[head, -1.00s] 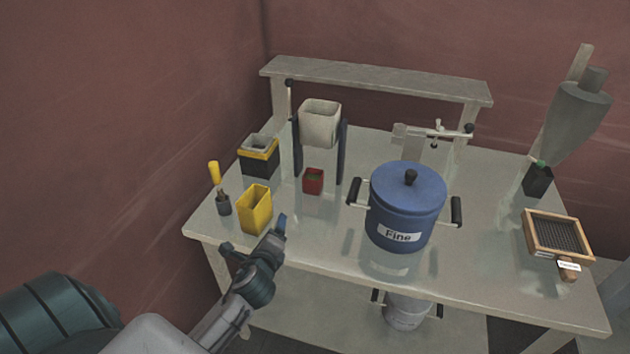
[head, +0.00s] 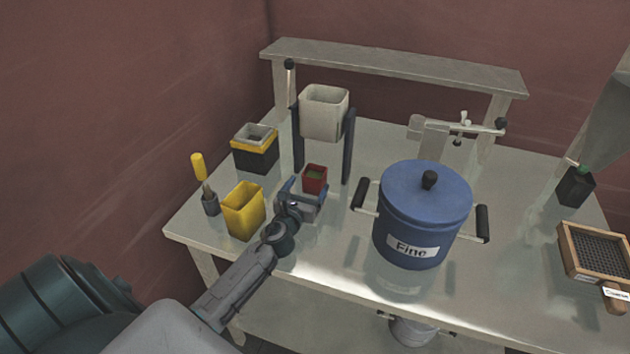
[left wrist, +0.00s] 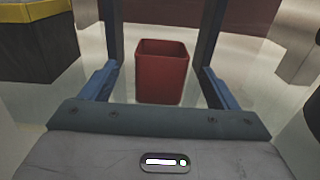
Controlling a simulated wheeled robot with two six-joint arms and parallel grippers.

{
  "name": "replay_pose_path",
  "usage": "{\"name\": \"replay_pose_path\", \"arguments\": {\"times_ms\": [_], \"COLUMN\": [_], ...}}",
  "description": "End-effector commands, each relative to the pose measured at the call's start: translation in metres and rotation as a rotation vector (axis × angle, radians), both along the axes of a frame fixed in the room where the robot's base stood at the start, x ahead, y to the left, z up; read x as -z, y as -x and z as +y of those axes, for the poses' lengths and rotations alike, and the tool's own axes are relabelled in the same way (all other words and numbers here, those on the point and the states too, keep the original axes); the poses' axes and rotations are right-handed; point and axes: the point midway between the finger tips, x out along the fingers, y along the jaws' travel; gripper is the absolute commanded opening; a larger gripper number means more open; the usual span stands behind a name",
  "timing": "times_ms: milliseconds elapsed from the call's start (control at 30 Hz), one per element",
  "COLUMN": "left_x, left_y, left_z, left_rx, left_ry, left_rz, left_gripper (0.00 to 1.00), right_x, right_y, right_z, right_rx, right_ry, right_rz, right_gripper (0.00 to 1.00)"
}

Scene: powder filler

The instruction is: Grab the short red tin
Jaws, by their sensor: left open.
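The short red tin (head: 315,177) stands upright on the table, below the white hopper held between two dark posts. My left gripper (head: 304,187) is open just in front of the tin. In the left wrist view the red tin (left wrist: 163,72) stands ahead, centred between the two blue fingers of the open gripper (left wrist: 161,85). The fingers are on either side of its near part, with gaps, and no contact shows. My right gripper is not in view.
The yellow tin (head: 243,211) and a yellow-handled brush (head: 203,185) stand left of my arm. A black and yellow tin (head: 255,152) is behind them. The white hopper (head: 324,112) hangs above. The blue pot (head: 423,215) marked "Fine" stands right.

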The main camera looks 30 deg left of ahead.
Motion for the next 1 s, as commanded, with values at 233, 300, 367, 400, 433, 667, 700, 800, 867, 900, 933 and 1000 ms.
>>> {"name": "replay_pose_path", "arguments": {"times_ms": [233,300,367,400,433,667,700,800,867,900,933,1000], "left_x": [-0.001,0.000,0.001,0.001,0.002,0.002,0.002,0.002,0.002,0.002,0.002,0.002], "left_y": [-0.021,-0.033,-0.041,-0.046,-0.050,-0.058,-0.058,-0.058,-0.058,-0.058,-0.058,-0.058], "left_z": [0.004,0.006,0.007,0.009,0.010,0.012,0.012,0.012,0.012,0.012,0.012,0.012], "left_rx": [-0.002,-0.001,-0.002,-0.002,-0.002,0.000,0.000,-0.001,-0.001,-0.001,-0.001,-0.001], "left_ry": [0.001,0.003,0.001,0.002,0.002,0.002,0.002,0.002,0.002,0.002,0.002,0.002], "left_rz": [-0.001,-0.002,0.000,0.000,0.000,0.001,0.001,0.001,0.001,0.001,0.001,0.001], "left_gripper": [0.82,0.82,0.82,0.82,0.82,0.82,0.82,0.78,0.66,0.58,0.52,0.39], "right_x": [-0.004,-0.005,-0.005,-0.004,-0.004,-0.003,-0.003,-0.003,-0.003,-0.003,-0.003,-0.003], "right_y": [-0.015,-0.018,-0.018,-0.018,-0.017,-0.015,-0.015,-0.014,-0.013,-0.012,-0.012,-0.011], "right_z": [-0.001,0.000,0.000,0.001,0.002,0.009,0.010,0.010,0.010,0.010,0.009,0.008], "right_rx": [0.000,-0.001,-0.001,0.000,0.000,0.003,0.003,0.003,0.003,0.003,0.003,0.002], "right_ry": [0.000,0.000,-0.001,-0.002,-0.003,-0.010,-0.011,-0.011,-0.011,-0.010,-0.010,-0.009], "right_rz": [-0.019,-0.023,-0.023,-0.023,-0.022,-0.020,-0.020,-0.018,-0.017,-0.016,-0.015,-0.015], "right_gripper": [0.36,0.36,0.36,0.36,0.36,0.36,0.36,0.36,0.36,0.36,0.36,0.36]}}
